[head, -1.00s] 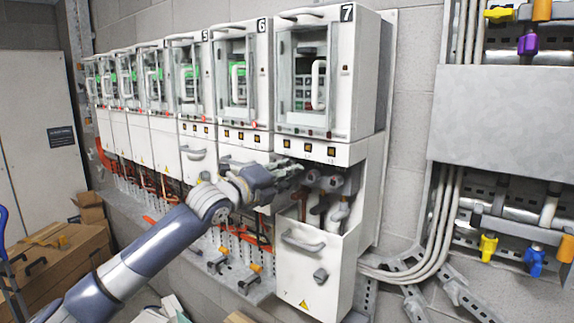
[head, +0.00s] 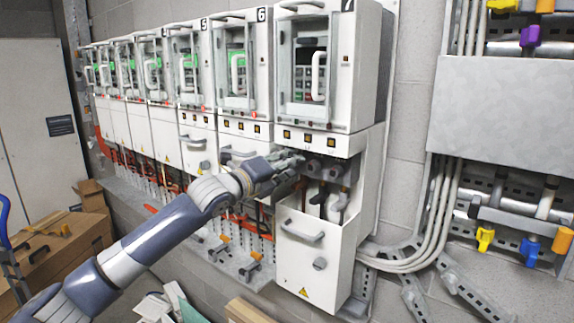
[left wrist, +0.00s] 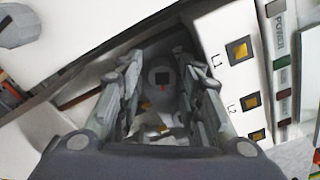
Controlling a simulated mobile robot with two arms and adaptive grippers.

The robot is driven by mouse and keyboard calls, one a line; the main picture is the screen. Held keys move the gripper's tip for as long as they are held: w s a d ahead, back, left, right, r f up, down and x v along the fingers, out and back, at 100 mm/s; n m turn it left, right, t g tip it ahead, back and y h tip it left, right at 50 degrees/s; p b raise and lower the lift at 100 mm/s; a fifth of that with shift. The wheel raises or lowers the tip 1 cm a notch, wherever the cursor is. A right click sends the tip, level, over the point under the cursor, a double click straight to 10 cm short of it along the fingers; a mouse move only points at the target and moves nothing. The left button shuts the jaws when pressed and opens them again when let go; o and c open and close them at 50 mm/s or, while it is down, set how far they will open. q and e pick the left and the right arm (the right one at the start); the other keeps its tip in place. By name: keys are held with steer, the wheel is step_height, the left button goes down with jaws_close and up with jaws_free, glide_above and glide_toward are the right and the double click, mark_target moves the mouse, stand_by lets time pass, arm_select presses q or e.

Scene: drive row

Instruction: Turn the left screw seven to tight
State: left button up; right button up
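Cabinet seven (head: 312,138) is a white unit with a "7" at its top and an open lower front. Grey round screws (head: 314,168) sit in a row under its panel of small square lamps. My left gripper (head: 298,160) reaches in from the left at the left end of this row and hides what is there. In the left wrist view a grey round screw (left wrist: 163,82) with a dark square recess and a small red mark lies between my two fingers. The fingers are spread on either side of it, and contact is not clear. My right gripper is not in view.
The tilted white lower cover (head: 300,262) with a handle stands out below the screws. More numbered cabinets (head: 195,130) run off to the left. Grey cables and a pipe panel (head: 500,115) are at right. Boxes (head: 65,250) lie on the floor at left.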

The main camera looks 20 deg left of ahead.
arm_select(q)
steer(key=v, duration=1.2)
stand_by(0.4)
